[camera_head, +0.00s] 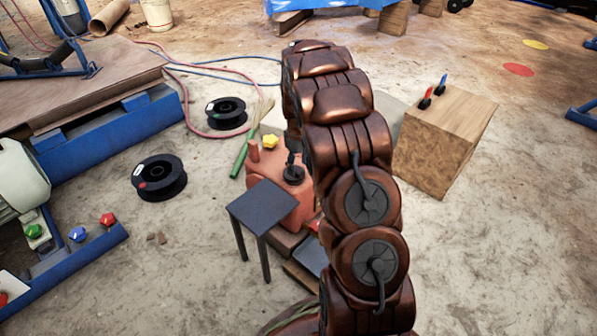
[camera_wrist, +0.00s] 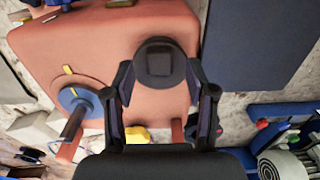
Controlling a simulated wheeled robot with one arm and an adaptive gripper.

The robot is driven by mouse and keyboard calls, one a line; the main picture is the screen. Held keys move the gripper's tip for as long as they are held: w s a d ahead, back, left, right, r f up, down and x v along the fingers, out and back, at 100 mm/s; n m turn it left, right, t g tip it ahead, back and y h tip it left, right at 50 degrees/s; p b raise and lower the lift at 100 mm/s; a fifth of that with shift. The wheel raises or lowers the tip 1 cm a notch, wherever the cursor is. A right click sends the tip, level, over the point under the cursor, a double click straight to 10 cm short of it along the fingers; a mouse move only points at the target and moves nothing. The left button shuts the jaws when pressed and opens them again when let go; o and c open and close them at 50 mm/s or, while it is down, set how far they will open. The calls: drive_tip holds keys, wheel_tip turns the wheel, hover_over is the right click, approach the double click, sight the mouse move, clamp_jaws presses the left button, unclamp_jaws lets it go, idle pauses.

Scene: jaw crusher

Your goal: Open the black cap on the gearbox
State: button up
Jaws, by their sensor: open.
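My gripper (camera_wrist: 160,78) is open, with one finger on each side of the cap. I cannot tell whether the fingers touch it. In the head view the gripper is a dark shape just above the cap, partly hidden by my arm.
A small dark table (camera_head: 262,207) stands close beside the gearbox. A yellow knob (camera_head: 270,141) and a blue disc with a handle (camera_wrist: 72,98) are near the cap. A wooden block (camera_head: 440,145) is to the right. Black spools (camera_head: 160,178) and hoses lie left.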

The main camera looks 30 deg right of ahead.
drive_tip(key=shift+f, duration=0.95)
clamp_jaws()
